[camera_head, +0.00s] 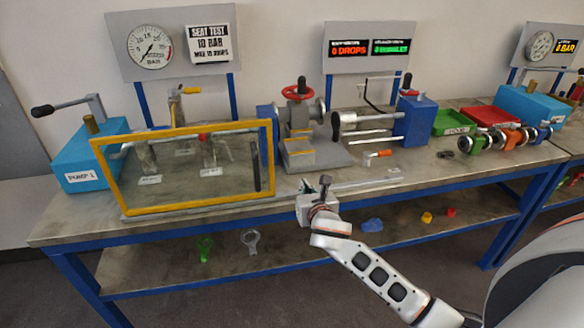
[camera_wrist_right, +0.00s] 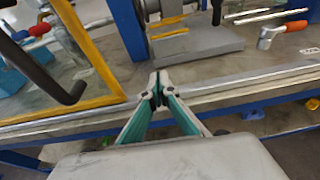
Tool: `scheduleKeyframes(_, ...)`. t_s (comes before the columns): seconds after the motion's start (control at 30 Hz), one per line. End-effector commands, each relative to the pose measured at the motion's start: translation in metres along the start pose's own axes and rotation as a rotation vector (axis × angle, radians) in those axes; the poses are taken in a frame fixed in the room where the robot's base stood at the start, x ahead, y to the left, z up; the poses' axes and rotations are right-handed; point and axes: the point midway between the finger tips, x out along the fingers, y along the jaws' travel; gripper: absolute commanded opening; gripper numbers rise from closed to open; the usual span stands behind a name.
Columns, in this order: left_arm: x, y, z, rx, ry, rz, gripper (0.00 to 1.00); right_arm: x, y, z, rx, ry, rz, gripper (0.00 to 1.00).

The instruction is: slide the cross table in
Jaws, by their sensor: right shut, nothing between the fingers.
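A grey block with yellow stripes on a flat grey plate, which looks like the cross table (camera_head: 325,157), sits on the bench below a flanged vessel with a red handwheel (camera_head: 297,92). The plate also shows in the wrist view (camera_wrist_right: 205,45), beyond my fingertips. My right gripper (camera_head: 308,186) is at the bench's front edge, in front of the plate and apart from it. In the wrist view its fingers (camera_wrist_right: 158,88) are shut together with nothing between them. My left gripper is not in view.
A yellow-framed clear guard (camera_head: 196,205) with a black handle stands left of the plate. An orange-handled tool (camera_head: 378,154) lies to the right. A blue pump (camera_head: 83,160) stands at the left end; green and red trays (camera_head: 453,122) are at right. Rails run along the front edge.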

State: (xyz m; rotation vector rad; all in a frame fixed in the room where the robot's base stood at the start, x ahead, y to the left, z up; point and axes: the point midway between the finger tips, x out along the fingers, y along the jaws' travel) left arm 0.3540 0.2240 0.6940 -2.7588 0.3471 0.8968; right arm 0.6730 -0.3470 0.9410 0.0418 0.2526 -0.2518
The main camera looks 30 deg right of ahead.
Motion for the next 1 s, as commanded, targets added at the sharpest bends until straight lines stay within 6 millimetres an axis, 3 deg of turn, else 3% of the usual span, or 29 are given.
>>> scheduleKeyframes(0.27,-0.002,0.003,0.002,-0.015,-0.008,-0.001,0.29,0.006,0.010,-0.002,-0.017,0.051,0.019,0.00)
scheduleKeyframes(1.0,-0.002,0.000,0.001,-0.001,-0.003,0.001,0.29,0.118,0.012,-0.001,-0.014,0.049,0.018,0.00)
